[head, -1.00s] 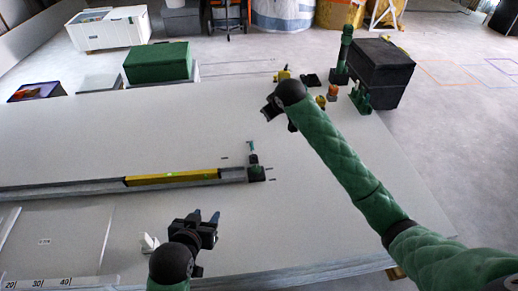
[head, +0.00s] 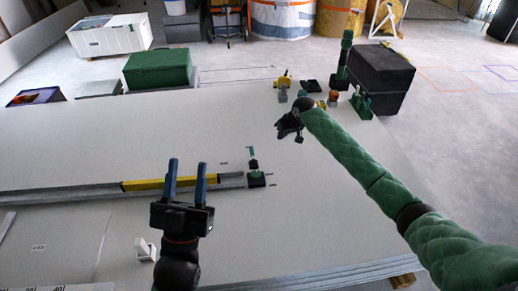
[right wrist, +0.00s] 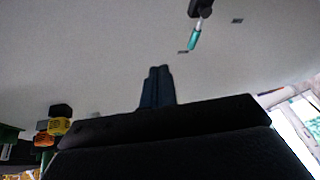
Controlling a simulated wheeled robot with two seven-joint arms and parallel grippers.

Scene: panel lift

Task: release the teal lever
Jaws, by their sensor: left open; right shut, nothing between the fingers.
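The teal lever (head: 252,152) is a small piece beside a black block (head: 257,179) at the right end of the long grey rail on the panel. It also shows in the right wrist view (right wrist: 194,40), ahead and slightly right of the fingers, hanging from a dark mount. My left gripper (head: 187,168) is open and empty, its two blue fingers pointing away over the rail, left of the lever. My right gripper (head: 282,129) is to the lever's upper right, apart from it. Its blue fingers (right wrist: 157,72) are together with nothing between them.
The rail has a yellow section (head: 145,184). A small white block (head: 145,249) stands on the large pale panel (head: 90,130). Several small fittings and a black box (head: 379,79) stand at the far right edge. A green box (head: 158,69) is beyond the panel.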

